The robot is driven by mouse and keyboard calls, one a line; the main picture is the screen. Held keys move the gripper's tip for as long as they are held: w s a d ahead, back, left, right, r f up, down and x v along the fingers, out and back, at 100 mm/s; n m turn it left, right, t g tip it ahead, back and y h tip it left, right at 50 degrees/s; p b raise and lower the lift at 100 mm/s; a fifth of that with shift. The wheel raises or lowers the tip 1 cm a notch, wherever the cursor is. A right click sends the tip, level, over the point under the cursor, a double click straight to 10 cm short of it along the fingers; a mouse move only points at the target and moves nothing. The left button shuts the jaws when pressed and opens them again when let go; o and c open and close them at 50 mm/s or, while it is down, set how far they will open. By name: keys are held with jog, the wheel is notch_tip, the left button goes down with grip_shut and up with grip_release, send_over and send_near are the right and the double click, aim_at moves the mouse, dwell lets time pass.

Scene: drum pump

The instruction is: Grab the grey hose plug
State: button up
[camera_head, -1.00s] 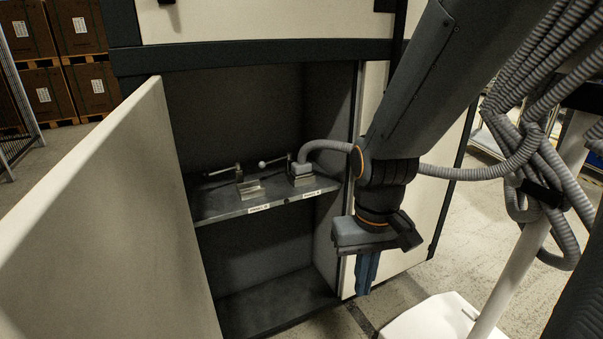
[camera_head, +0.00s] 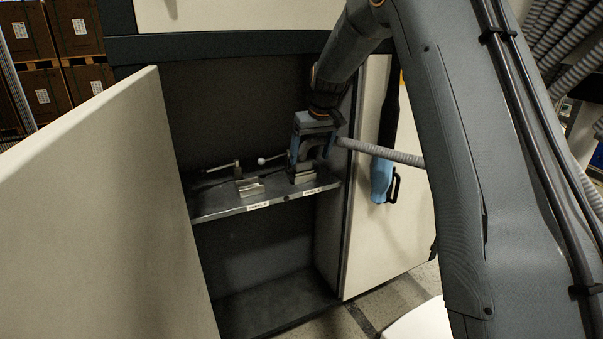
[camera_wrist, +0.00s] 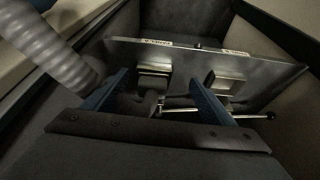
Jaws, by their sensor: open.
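The grey hose plug (camera_head: 308,151) is at the right-hand holder (camera_head: 304,177) on the cabinet shelf, mostly hidden by my gripper in the head view. Its ribbed grey hose (camera_head: 385,152) runs off to the right; it also shows in the wrist view (camera_wrist: 52,48) at the upper left. My gripper (camera_head: 309,165) is open above that holder, its blue fingers pointing down around the plug's place. In the wrist view the fingers (camera_wrist: 158,78) are apart, with the holder (camera_wrist: 153,70) between and beyond them. Contact with the plug cannot be told.
A second, empty holder (camera_head: 249,187) with a lever clamp stands to the left on the shelf (camera_head: 225,208). A ball-ended lever (camera_head: 262,161) lies between the holders. The open cabinet door (camera_head: 95,215) bounds the left, the side wall the right. A blue-handled tool (camera_head: 382,180) hangs outside.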

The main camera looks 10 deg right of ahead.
aim_at(304, 162)
jog(key=shift+w+a+f+p, duration=0.2)
jog(key=shift+w+f+p, duration=0.1)
jog(key=shift+w+f, duration=1.45)
jog(key=shift+w+a+f+p, duration=0.15)
jog(key=shift+w+f+p, duration=0.1)
jog(key=shift+w+f, duration=1.45)
jog(key=shift+r, duration=0.1)
jog(key=c, duration=1.2)
jog(key=shift+c, duration=0.2)
jog(key=shift+t, duration=0.3)
